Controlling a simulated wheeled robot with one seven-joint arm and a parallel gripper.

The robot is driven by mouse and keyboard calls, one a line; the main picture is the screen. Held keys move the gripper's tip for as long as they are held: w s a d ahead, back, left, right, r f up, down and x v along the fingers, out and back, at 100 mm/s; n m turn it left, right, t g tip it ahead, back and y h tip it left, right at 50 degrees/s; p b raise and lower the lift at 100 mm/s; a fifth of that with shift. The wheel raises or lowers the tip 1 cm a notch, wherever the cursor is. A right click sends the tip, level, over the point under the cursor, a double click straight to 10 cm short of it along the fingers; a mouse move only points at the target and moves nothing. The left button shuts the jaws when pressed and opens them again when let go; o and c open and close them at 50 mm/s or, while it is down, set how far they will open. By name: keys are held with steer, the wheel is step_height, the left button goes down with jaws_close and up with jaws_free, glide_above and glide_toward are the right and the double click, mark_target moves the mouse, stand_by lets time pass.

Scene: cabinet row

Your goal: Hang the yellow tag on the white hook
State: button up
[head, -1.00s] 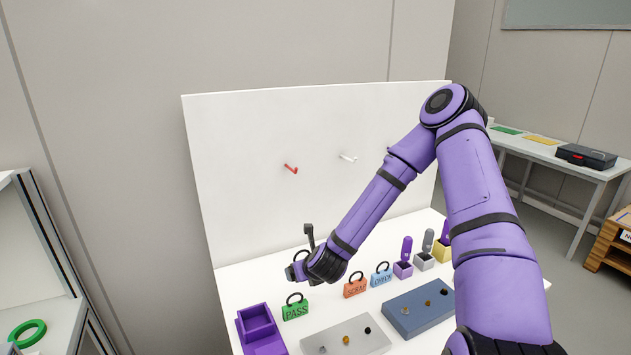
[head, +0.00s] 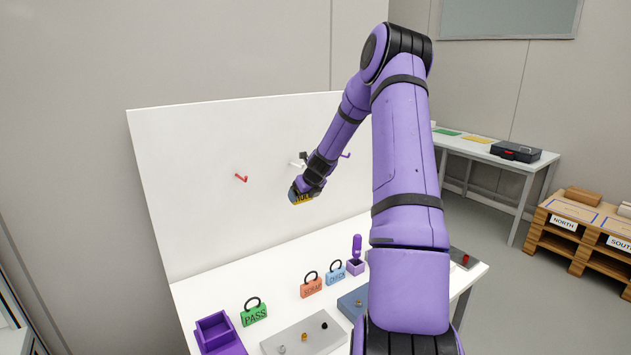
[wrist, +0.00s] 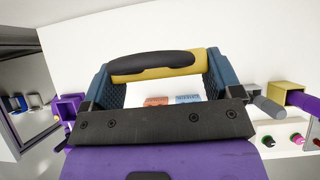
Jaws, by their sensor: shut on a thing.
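My gripper (head: 298,190) is raised in front of the white upright panel (head: 190,190), shut on the yellow tag (head: 303,199). In the wrist view the yellow tag (wrist: 190,62) lies between the two blue fingers, with a black part across it. The tag's loop cannot be made out clearly. The white hook (head: 296,164) sticks out of the panel just above and left of my gripper in the head view, partly hidden by my wrist. The tag appears below the hook and apart from it; the depth gap is hard to judge.
A red hook (head: 241,178) is to the left and a purple hook (head: 346,155) to the right. Green PASS (head: 254,314), orange (head: 311,287) and blue (head: 335,274) tags stand on the table, near a purple bin (head: 216,332). The panel's left part is clear.

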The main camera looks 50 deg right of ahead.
steer(key=s+d+r, duration=0.1)
steer(key=d+r, duration=0.3)
steer(key=shift+s+d, duration=0.3)
steer(key=shift+s, duration=0.1)
steer(key=shift+r, duration=0.15)
